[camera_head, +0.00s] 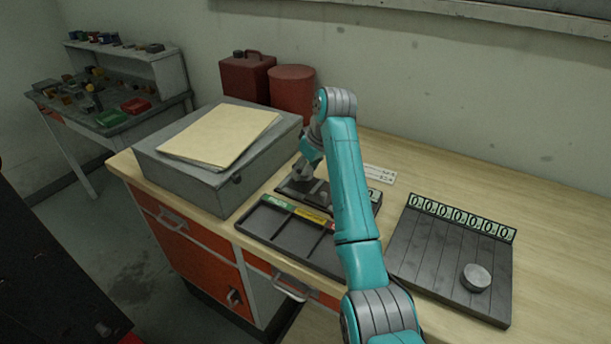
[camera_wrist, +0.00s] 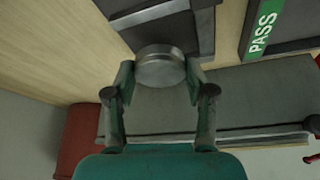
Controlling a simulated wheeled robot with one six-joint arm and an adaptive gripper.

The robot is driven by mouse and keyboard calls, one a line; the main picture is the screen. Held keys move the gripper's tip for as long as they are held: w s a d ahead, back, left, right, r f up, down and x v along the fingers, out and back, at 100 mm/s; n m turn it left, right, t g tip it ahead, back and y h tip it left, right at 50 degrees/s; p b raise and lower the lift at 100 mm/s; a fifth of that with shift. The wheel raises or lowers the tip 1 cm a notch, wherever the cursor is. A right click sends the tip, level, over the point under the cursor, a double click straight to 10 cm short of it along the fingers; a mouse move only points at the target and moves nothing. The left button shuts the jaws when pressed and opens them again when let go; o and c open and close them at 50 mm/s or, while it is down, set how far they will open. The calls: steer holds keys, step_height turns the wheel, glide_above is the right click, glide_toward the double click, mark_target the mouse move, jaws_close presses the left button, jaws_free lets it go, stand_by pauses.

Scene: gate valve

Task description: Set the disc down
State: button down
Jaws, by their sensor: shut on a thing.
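My gripper (camera_wrist: 160,75) is shut on a grey metal disc (camera_wrist: 160,66) in the wrist view, one finger on each side of it. The disc is over or at the edge of a dark fixture (camera_wrist: 190,32); I cannot tell whether it touches. In the head view my gripper (camera_head: 305,174) is low over that dark fixture (camera_head: 292,187), behind the sorting tray, and the held disc is hard to make out. A second disc (camera_head: 476,277) lies on the grooved board (camera_head: 435,250) at the right.
The sorting tray (camera_head: 262,227) has green, yellow and red labels; its green PASS label (camera_wrist: 263,28) shows in the wrist view. A grey box (camera_head: 195,178) with folders (camera_head: 222,136) stands close left of my gripper. Red cans (camera_head: 292,92) stand behind. Bare bench lies at the far right.

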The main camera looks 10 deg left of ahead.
mark_target(308, 172)
steer(key=shift+f, duration=1.35)
steer(key=shift+f, duration=0.15)
steer(key=shift+c, duration=1.9)
jaws_free()
